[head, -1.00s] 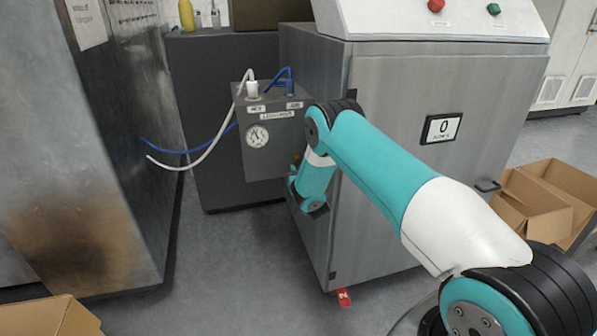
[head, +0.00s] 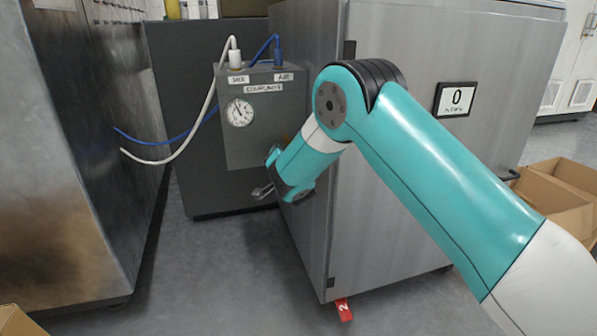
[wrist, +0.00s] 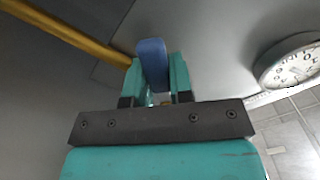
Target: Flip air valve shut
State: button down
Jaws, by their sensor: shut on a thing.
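The blue lever of the air valve (wrist: 152,62) shows in the wrist view between the two teal fingers of my gripper (wrist: 156,80), which is shut on it. In the head view, my gripper (head: 265,190) is at the lower right of the grey couplings box (head: 238,155), beside the steel cabinet. I cannot make out the lever in the head view. A round gauge (head: 239,112) is on the box's front, and it also shows at the right of the wrist view (wrist: 292,65). A yellow pipe (wrist: 75,35) runs toward the fingers in the wrist view.
White (head: 211,95) and blue (head: 196,124) hoses rise to plugs on top of the box and loop left. The steel cabinet (head: 400,200) stands close right of my gripper. The floor (head: 230,260) in front is clear.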

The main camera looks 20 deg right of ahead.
aim_at(271, 139)
jog(key=m+b, duration=0.3)
jog(key=b, duration=0.2)
jog(key=a+r+m+b, duration=0.1)
jog(key=m+b, duration=0.1)
jog(key=b, duration=0.1)
jog(key=shift+a+m, duration=0.1)
jog(key=shift+m, duration=0.2)
jog(key=m+b, duration=0.1)
jog(key=r+m+b, duration=0.1)
jog(key=b, duration=0.1)
jog(key=shift+a, duration=0.15)
jog(key=shift+r+m+b, duration=0.3)
jog(key=shift+m+b, duration=0.25)
jog(key=shift+m, duration=0.15)
jog(key=shift+r+m+b, duration=0.25)
jog(key=shift+m+b, duration=0.25)
jog(key=shift+m, duration=0.2)
jog(key=shift+r, duration=0.1)
jog(key=c, duration=1)
grip_release()
jog(key=s, duration=1.7)
jog(key=shift+s+a+p, duration=0.15)
jog(key=shift+a+p, duration=0.2)
